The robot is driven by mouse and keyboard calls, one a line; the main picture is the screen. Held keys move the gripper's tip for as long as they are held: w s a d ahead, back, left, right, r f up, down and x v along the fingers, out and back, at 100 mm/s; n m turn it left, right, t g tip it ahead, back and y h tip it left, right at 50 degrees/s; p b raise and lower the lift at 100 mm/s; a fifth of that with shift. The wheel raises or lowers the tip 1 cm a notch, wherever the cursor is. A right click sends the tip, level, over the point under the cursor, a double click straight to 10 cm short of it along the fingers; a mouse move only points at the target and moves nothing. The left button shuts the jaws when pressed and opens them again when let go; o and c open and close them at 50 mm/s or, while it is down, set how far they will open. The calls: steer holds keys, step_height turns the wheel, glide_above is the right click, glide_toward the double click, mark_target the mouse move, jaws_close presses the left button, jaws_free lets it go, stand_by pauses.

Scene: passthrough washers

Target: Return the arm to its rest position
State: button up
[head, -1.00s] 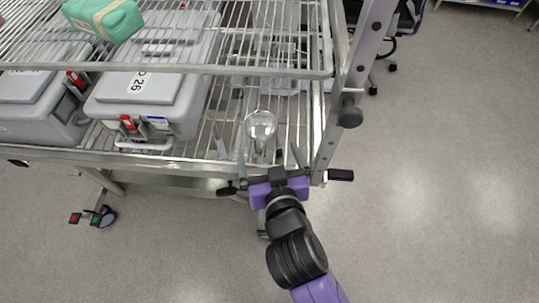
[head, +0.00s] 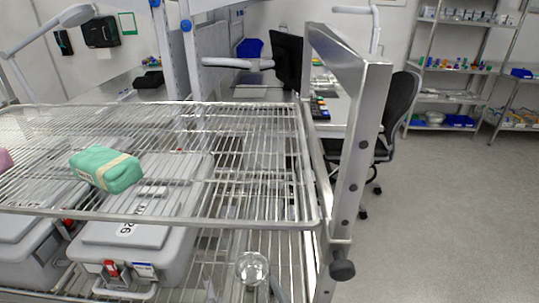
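My gripper (head: 244,290) shows only as two grey finger ends at the bottom edge of the head view. The rest of my arm is out of view.
The wire rack (head: 160,215) has a metal post (head: 355,150) with a dark knob on its right. Grey lidded boxes (head: 140,235) sit under its upper shelf, which bears a green pack (head: 105,168). A chair (head: 400,105) stands behind; floor (head: 450,220) is clear to the right.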

steer(key=s+d+f+m+h, duration=0.1)
steer(key=s+d+m+h, duration=0.3)
steer(key=s+d, duration=2)
steer(key=s+h, duration=0.2)
steer(key=s, duration=0.2)
steer(key=shift+d+f+m, duration=0.15)
steer(key=shift+d+m, duration=0.05)
steer(key=shift+m, duration=0.2)
